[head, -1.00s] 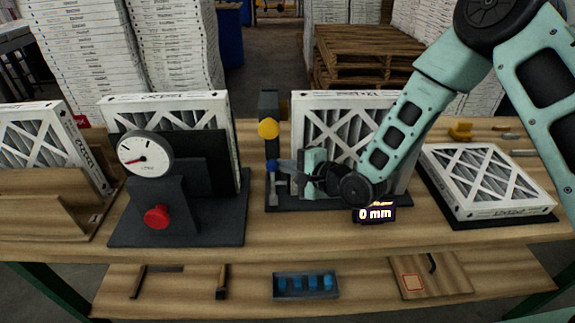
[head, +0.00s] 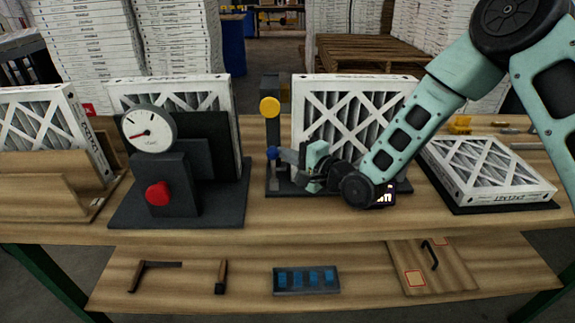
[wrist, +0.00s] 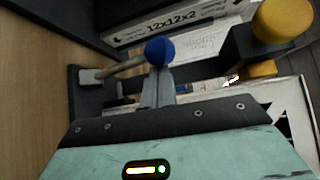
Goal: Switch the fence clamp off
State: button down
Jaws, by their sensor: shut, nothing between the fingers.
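The clamp lever has a blue ball (head: 271,153) on a thin rod, low on the dark post (head: 271,125) of the middle fixture. The blue ball also shows in the wrist view (wrist: 160,52), with its pale rod running left to a block on the base. A yellow knob (head: 269,107) sits higher on the post and at upper right in the wrist view (wrist: 283,22). My gripper (head: 286,156) is shut and empty, pointing left just right of the blue ball. In the wrist view the closed fingers (wrist: 158,88) overlap the ball's lower edge; I cannot tell whether they touch.
A boxed filter (head: 340,115) stands upright in the middle fixture, behind my arm. A gauge stand with a red button (head: 158,193) is to the left. Another filter (head: 485,172) lies flat at right. A small display (head: 386,196) is partly hidden by my arm. The front bench strip is clear.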

jog(key=s+f+n+t+y+b, duration=0.2)
jog(key=s+f+n+y+b, duration=0.1)
jog(key=b, duration=1.1)
jog(key=s+n+y, duration=0.1)
jog(key=s+n, duration=0.1)
jog(key=s, duration=0.1)
jog(key=shift+a+t, duration=0.15)
jog(key=shift+t, duration=0.15)
jog(key=shift+n, duration=0.3)
jog(key=shift+f, duration=0.15)
